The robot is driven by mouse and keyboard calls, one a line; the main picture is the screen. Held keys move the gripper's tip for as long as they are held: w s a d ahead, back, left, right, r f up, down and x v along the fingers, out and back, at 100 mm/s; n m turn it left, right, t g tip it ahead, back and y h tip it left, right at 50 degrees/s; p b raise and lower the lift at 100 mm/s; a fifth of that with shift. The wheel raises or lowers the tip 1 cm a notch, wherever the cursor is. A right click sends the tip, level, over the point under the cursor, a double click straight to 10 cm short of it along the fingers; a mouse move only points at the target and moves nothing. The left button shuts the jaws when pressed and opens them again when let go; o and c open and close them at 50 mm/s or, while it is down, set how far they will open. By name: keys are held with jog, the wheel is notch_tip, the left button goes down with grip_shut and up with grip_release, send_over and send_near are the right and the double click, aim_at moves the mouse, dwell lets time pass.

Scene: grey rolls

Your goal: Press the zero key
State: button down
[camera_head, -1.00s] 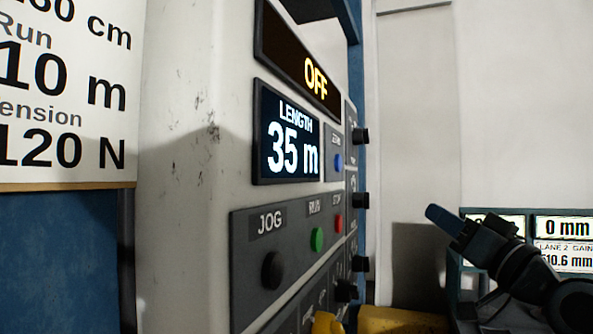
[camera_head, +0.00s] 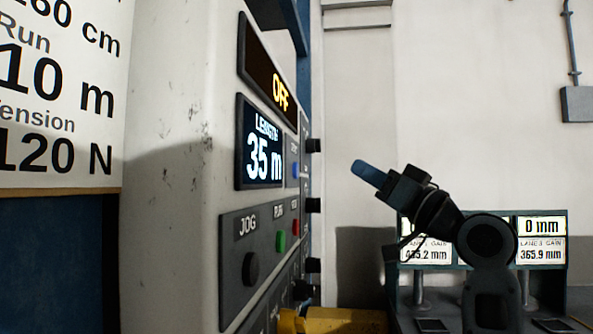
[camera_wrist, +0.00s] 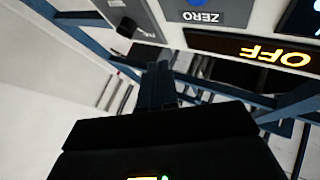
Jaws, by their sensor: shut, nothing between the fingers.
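The zero key is a blue round button (camera_head: 295,170) on the grey panel, just right of the LENGTH display (camera_head: 262,148), which reads 35 m. In the wrist view the blue key (camera_wrist: 197,2) is cut by the top edge, with the upside-down label ZERO (camera_wrist: 201,17) below it. My gripper (camera_head: 368,172) is shut and empty, right of the panel in the head view and apart from it. In the wrist view my gripper's dark fingers (camera_wrist: 160,85) point up towards the panel, left of and below the label.
An OFF display (camera_head: 268,78) sits above the LENGTH display. Black knobs (camera_head: 313,145) stick out along the panel's right side. A black JOG knob (camera_head: 250,268), a green button (camera_head: 281,241) and a red button (camera_head: 296,227) sit lower. A yellow part (camera_head: 335,320) lies below.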

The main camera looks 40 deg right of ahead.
jog(key=w+a+p, duration=0.1)
jog(key=w+a, duration=0.4)
jog(key=w, duration=0.1)
jog(key=shift+w, duration=0.2)
jog(key=shift+w, duration=0.1)
dwell(2.0)
jog(key=shift+w+a, duration=0.2)
jog(key=shift+w+a, duration=0.3)
jog(key=shift+w, duration=0.05)
dwell(0.9)
dwell(0.3)
jog(key=shift+s+d, duration=0.5)
jog(key=shift+s, duration=0.15)
jog(key=s+d, duration=0.1)
jog(key=s, duration=0.1)
jog(key=s+d+b, duration=0.1)
jog(key=s+d, duration=0.1)
dwell(0.5)
